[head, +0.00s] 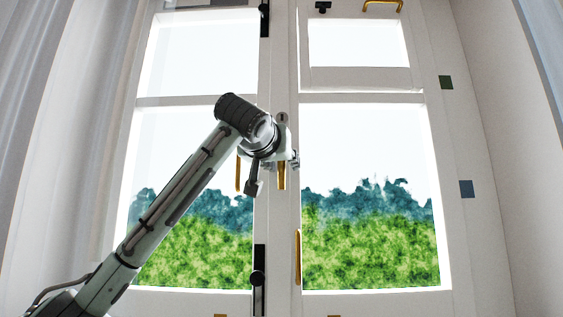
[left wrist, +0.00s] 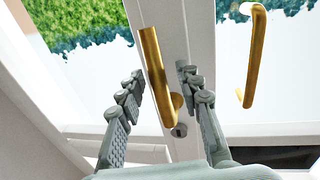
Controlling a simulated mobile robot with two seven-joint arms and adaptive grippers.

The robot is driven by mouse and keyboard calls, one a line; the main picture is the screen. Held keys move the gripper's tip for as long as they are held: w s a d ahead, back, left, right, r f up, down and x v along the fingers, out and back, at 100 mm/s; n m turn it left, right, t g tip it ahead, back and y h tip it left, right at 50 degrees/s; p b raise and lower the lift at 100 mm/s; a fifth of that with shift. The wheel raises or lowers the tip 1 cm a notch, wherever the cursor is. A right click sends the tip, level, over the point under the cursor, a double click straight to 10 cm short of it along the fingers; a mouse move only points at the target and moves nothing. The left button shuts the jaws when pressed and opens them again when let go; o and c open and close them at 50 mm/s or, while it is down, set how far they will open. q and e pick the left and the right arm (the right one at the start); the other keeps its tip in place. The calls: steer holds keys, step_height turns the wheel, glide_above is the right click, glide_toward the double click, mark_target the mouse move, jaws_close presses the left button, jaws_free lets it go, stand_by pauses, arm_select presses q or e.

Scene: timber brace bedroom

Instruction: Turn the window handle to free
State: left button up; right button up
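The brass window handle (head: 282,176) is on the middle frame of the tall white window (head: 360,98) and hangs down in the head view. My left gripper (head: 286,159) is at this handle and covers its upper part there. In the left wrist view the brass handle (left wrist: 151,62) stands between the two fingers of my left gripper (left wrist: 160,75). The fingers are open, one on each side, and I see a gap beside the handle. A round lock fitting (left wrist: 178,130) sits close to the handle's base. My right gripper is in no view.
A second brass handle (head: 238,173) is just left of my gripper, and a third (head: 298,257) is lower down. Black bolts (head: 264,20) (head: 258,280) sit on the frame above and below. Curtains (head: 95,120) hang at the left.

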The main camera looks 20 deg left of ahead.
arm_select(q)
steer(key=shift+c, duration=0.2)
jaws_close()
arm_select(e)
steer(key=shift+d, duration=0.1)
